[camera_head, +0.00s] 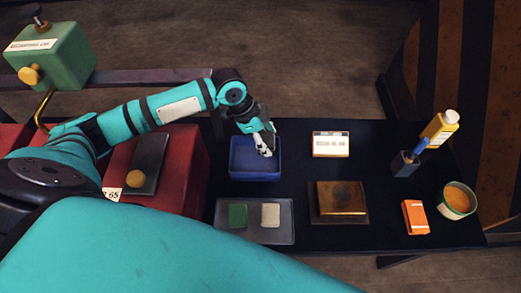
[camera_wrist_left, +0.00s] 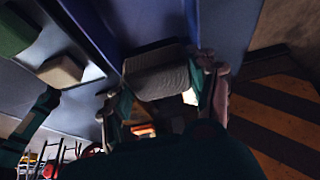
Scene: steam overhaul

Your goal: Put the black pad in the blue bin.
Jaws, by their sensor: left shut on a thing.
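The blue bin (camera_head: 255,174) stands open on the black table, behind the small tray. My left gripper (camera_head: 264,148) is over the bin's right part, pointing down. In the left wrist view my left gripper (camera_wrist_left: 160,95) is shut on a dark grey block-like pad (camera_wrist_left: 157,72), which looks like the black pad. The pad spans between the fingertips, and blue bin walls (camera_wrist_left: 95,28) show beside it. In the head view the pad is hidden by the gripper. My right gripper does not show.
A grey tray (camera_head: 255,238) in front of the bin holds a green pad (camera_head: 237,215) and a beige pad (camera_head: 271,215). A labelled box (camera_head: 331,144), a brass block (camera_head: 341,198), an orange box (camera_head: 415,217) and a tub (camera_head: 456,201) stand to the right. Red machinery (camera_head: 185,165) is left.

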